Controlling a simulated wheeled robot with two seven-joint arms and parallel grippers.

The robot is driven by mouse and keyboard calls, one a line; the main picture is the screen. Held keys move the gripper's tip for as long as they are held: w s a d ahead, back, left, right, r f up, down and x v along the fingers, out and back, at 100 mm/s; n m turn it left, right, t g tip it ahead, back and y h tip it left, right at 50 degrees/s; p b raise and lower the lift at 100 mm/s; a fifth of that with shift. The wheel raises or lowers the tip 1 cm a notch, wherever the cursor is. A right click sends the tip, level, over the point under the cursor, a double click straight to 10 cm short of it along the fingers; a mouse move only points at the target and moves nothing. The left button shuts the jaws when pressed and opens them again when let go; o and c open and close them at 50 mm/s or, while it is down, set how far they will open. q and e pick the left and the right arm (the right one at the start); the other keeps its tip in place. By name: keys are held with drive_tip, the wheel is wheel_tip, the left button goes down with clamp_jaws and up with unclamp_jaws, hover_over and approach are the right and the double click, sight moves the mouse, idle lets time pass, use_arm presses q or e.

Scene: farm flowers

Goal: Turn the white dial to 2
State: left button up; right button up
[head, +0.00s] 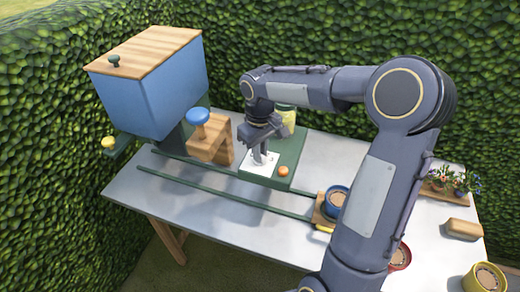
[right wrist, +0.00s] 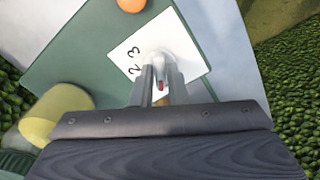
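The white dial (right wrist: 158,53) sits on a square white plate (right wrist: 187,50) on a green board; the plate also shows in the head view (head: 257,172). Black digits 2 and 3 are readable on the plate, left of the dial in the right wrist view. A small red mark shows between my fingers. My right gripper (head: 262,152) points down over the plate, its fingers close together on both sides of the dial, seemingly gripping it. The rest of the scale and the dial's setting are hidden. My left gripper is out of view.
An orange button (head: 283,171) lies beside the plate. A yellow-green cylinder (right wrist: 55,115) stands on the board nearby. A blue hopper (head: 155,90) and a wooden block with a blue knob (head: 198,116) stand left. A blue pot (head: 337,197) stands right, by green rails.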

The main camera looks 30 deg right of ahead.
clamp_jaws()
drive_tip(key=shift+m, duration=0.3)
drive_tip(key=m+b, duration=0.1)
drive_tip(key=m, duration=1)
drive_tip(key=shift+m+b, duration=0.3)
drive_tip(key=shift+m, duration=1.8)
